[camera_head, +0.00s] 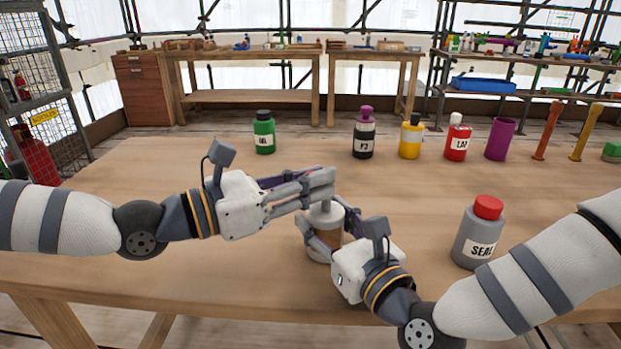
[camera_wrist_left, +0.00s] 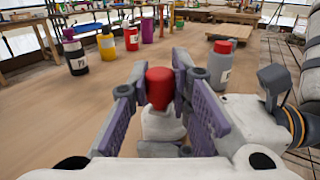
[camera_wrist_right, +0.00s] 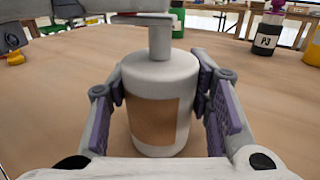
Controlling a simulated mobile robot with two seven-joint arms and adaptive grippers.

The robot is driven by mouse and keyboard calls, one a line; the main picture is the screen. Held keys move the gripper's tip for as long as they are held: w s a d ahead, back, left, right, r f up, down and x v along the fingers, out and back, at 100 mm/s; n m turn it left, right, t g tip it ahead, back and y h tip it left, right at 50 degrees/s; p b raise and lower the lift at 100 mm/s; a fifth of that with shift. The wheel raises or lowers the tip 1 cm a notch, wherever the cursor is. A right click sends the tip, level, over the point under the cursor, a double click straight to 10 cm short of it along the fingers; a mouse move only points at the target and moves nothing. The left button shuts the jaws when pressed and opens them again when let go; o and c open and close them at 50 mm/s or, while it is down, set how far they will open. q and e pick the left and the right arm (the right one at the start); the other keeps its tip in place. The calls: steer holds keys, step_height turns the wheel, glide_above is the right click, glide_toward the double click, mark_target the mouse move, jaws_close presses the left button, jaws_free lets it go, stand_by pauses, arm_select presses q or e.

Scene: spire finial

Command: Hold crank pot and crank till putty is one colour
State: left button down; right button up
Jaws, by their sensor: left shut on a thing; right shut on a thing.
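The crank pot (camera_wrist_right: 178,75) is a pale grey-white cylinder with a brown front panel and a stem on top. It stands upright on the table near the front middle of the head view. My right gripper (camera_wrist_right: 160,105) is shut around its body, one finger on each side. The red crank knob (camera_wrist_left: 160,84) shows in the left wrist view between the fingers of my left gripper (camera_wrist_left: 168,88), which is shut on it above the pot. In the head view, my left gripper (camera_head: 318,185) covers the knob. The putty itself cannot be made out.
A grey SEAL bottle (camera_head: 478,238) with a red cap stands right of the pot. Green (camera_head: 264,135), black P3 (camera_head: 364,138), yellow (camera_head: 411,138) and red LAP (camera_head: 457,140) bottles and a purple cup (camera_head: 499,140) stand farther back. The table's left side is clear.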

arm_select(q)
steer(key=shift+s+d+r+n+t+y, duration=0.15)
steer(key=shift+s+d+n+t+y, duration=0.2)
steer(key=shift+t, duration=0.35)
steer(key=shift+w+a+n+t+y, duration=0.1)
steer(key=shift+a+n+t+y, duration=0.05)
steer(key=shift+n+t+y, duration=0.25)
steer(key=c, duration=1.4)
jaws_free()
steer(key=shift+c, duration=0.2)
steer(key=shift+a, duration=0.15)
steer(key=v, duration=1.1)
steer(key=shift+s+a, duration=0.3)
